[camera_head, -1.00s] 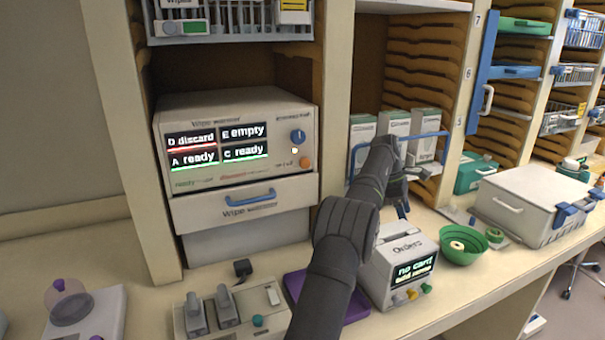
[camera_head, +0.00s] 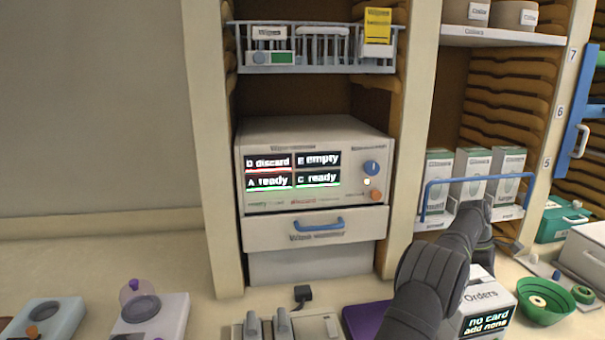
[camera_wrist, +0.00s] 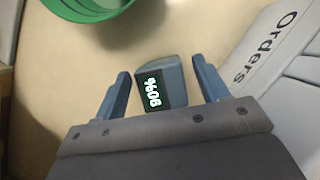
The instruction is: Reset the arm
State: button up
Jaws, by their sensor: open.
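My arm reaches from the bottom of the head view up towards the rack of glove boxes; its far end hides the gripper there. In the wrist view my gripper (camera_wrist: 165,88) is open, its two blue-grey fingers apart. A small dark block with a lit display reading what looks like 9606 (camera_wrist: 160,84) shows between the fingers, on or above the beige counter; I cannot tell whether it is within their reach. Nothing is gripped.
The Orders box (camera_head: 484,305) stands right beside my arm, its screen reading "no card add none"; it also shows in the wrist view (camera_wrist: 270,75). A green bowl (camera_head: 545,302) is at right. The wipe warmer (camera_head: 312,170) stands at centre.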

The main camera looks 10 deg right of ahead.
dwell(0.3)
notch_tip(320, 180, down, 4)
jog(key=shift+r, duration=0.15)
jog(key=v, duration=1.2)
jog(key=x, duration=1.2)
notch_tip(320, 180, up, 15)
jog(key=s+a+r+n, duration=0.1)
jog(key=a+r, duration=0.1)
jog(key=a, duration=0.1)
jog(key=s+a+r+n, duration=0.1)
jog(key=a+r, duration=0.1)
jog(key=a, duration=0.2)
jog(key=s+a+r+n+t+h, duration=0.1)
jog(key=s+a+r+n, duration=0.1)
jog(key=a, duration=0.1)
jog(key=shift+a+r, duration=0.15)
jog(key=shift+a, duration=0.1)
jog(key=shift+s+a+n, duration=0.2)
jog(key=shift+s+a, duration=0.15)
jog(key=shift+a, duration=0.2)
jog(key=shift+s+a+n, duration=0.2)
jog(key=shift+s+a, duration=0.1)
jog(key=shift+a, duration=0.25)
